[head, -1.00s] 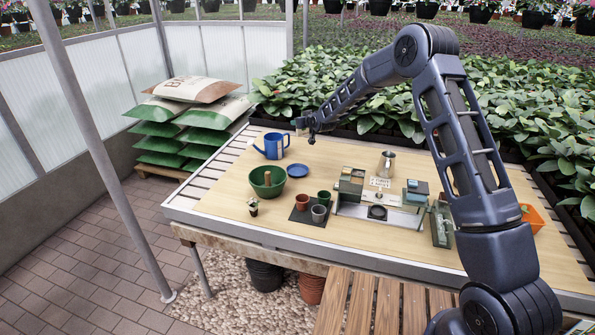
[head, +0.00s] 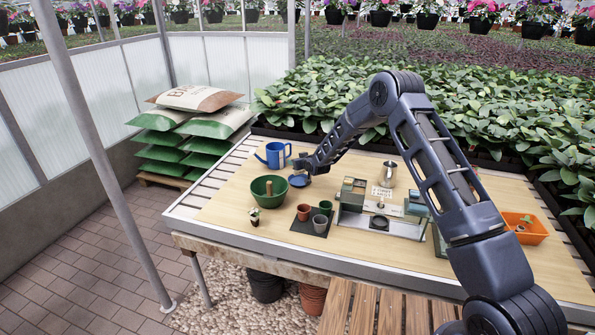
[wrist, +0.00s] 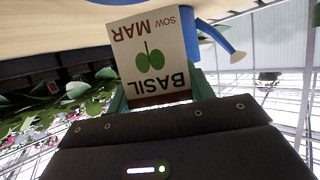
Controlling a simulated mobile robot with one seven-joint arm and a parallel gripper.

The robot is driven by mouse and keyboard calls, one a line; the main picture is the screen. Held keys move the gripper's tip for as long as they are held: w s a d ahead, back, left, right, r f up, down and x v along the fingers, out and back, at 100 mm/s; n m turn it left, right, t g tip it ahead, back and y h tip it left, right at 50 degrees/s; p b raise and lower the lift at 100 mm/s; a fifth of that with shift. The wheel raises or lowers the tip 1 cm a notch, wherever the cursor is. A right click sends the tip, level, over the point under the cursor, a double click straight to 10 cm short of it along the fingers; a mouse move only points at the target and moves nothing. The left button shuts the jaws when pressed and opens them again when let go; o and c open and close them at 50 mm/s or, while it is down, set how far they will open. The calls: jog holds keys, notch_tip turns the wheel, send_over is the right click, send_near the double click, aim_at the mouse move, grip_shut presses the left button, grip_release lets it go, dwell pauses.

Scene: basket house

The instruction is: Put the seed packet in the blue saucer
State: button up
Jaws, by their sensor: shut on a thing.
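The seed packet (wrist: 150,55), a cream card printed BASIL with a green leaf mark, fills the middle of the wrist view. My gripper (head: 302,171) is shut on it; the fingers show at the packet's sides in the wrist view. In the head view the gripper is low over the blue saucer (head: 296,181), a small round dish on the wooden table, and partly hides it. The packet is too small to make out in the head view. I cannot tell whether it touches the saucer.
A blue watering can (head: 277,155) stands just behind and left of the saucer, and a green bowl (head: 268,194) stands in front. Small pots (head: 320,223) sit on a dark mat. A metal cup (head: 389,174) and an orange tray (head: 524,228) are farther right.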

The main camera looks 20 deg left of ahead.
jog(key=shift+f, duration=2.4)
jog(key=shift+f, duration=0.2)
jog(key=o, duration=1)
jog(key=shift+c, duration=0.2)
jog(key=shift+r, duration=0.1)
jog(key=shift+d+r, duration=0.1)
jog(key=shift+r, duration=0.05)
jog(key=v, duration=0.7)
jog(key=shift+s+d, duration=0.15)
jog(key=shift+s, duration=0.1)
